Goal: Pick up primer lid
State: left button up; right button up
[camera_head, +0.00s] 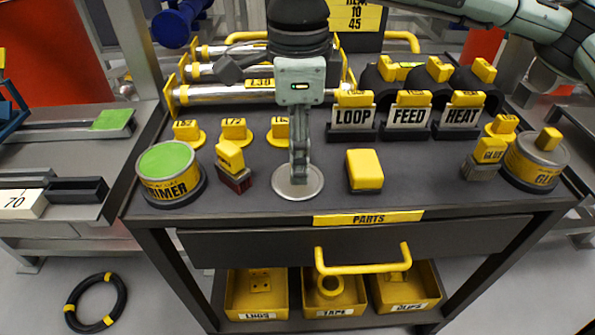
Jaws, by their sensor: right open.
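The primer lid (287,190) is a round silver disc lying flat on the dark cart top near its front edge. My right gripper (299,174) is open and points straight down over the lid. Its fingers hide the middle of the lid, so I cannot tell whether they touch it or stand around a knob. The primer can (170,184) stands to the left, with green showing at its top and no lid on it. My left gripper is not in view.
A yellow-and-red brush (232,168) stands left of the lid and a yellow block (364,170) right of it. Yellow-knobbed weights (234,131) and LOOP, FEED and HEAT signs (409,115) stand behind. A glue can (534,160) is at the right.

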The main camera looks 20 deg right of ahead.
jog(key=shift+f, duration=0.65)
grip_shut()
jog(key=shift+r, duration=0.15)
